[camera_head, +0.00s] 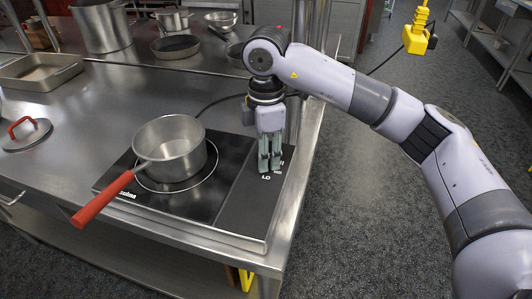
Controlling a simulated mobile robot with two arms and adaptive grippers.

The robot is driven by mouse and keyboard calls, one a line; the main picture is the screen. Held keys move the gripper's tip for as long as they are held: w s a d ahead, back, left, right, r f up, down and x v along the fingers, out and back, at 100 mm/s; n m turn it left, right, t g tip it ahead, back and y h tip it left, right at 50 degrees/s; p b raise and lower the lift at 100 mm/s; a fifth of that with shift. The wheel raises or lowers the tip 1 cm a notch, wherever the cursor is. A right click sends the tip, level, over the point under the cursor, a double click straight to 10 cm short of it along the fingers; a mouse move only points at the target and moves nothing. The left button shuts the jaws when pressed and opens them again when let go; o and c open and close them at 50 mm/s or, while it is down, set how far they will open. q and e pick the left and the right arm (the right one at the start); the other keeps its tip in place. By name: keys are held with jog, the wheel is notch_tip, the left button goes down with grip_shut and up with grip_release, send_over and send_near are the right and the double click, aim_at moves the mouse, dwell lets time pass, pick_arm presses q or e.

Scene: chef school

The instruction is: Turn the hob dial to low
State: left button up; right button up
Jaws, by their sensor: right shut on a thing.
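The black portable hob (115,184) lies on the steel counter near its front right corner. A saucepan (170,150) with a red handle stands on the hob's ring. The hob's control panel (245,208) is on its right side, with white "LO" lettering just in front of my right gripper. My right gripper (269,165) points down over the panel, its fingers close together and shut on the dial. The dial itself is hidden behind the fingers, so its setting cannot be read. My left gripper is not in view.
A lid (27,134) with a red handle and a metal tray (40,72) lie to the left. Pots and pans stand at the back. A yellow connector (416,38) hangs at upper right.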

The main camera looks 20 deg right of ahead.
jog(key=shift+r+m, duration=0.1)
jog(key=shift+m, duration=1.1)
jog(key=o, duration=1.2)
jog(key=shift+c, duration=0.2)
notch_tip(320, 180, up, 12)
